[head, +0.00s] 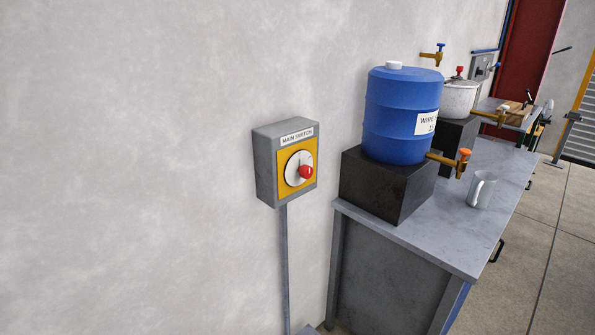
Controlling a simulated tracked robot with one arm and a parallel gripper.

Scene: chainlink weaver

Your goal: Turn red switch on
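The red switch (306,172) is a red knob on a white round dial (293,168). The dial sits on a yellow plate (284,184) on the front of a grey box (265,176) fixed to the wall. A label reading "MAIN SWITCH" (297,137) is above the plate. The red knob lies on the lower right part of the dial. My gripper does not show in the head view.
A grey workbench (490,200) stands right of the box. On it are a blue barrel (395,115) on a black block (385,190), a mug (481,190) and a white pot (458,98). A conduit (284,265) runs below the box. The wall at left is bare.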

